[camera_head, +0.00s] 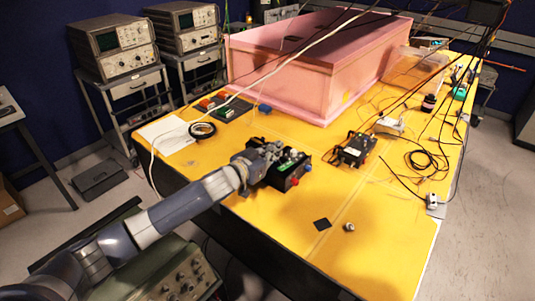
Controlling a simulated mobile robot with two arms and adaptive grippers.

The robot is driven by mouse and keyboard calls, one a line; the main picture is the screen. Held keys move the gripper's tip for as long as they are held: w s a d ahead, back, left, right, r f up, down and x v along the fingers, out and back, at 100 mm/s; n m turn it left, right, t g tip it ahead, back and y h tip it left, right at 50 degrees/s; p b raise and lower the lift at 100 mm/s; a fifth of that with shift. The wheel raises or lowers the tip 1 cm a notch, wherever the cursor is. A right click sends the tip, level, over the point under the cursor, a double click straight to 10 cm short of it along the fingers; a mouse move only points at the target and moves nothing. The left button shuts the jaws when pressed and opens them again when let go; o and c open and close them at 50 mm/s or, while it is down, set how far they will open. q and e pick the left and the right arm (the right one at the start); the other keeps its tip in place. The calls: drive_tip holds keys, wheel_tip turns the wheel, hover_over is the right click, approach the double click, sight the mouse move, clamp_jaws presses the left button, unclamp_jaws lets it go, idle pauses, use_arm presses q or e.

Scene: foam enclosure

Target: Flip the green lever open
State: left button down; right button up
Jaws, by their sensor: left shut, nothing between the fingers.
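A black box (298,176) with a red knob and a blue knob on its front sits on the yellow table. A small green and white part (286,160) is on its top; at this size I cannot tell the lever's shape or position. My left gripper (272,152) is at the box's left and top side, close to the green part. It is shut and holds nothing. I cannot tell whether it touches the box, and it hides part of the box's top. My right gripper is not in view.
The yellow table (365,240) has a clear front part with a black square (322,224) and a small metal knob (349,227). Another black device (355,149) stands right of the box. A pink foam enclosure (300,80) is behind. Loose cables lie at right.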

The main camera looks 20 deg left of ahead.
use_arm(q)
drive_tip(key=shift+r+b+v, duration=0.2)
drive_tip(key=shift+r+v, duration=0.05)
drive_tip(key=shift+v, duration=0.7)
drive_tip(key=shift+r+b+v, duration=0.15)
drive_tip(key=shift+r+v, duration=0.05)
drive_tip(key=shift+v, duration=0.75)
drive_tip(key=shift+w, duration=0.1)
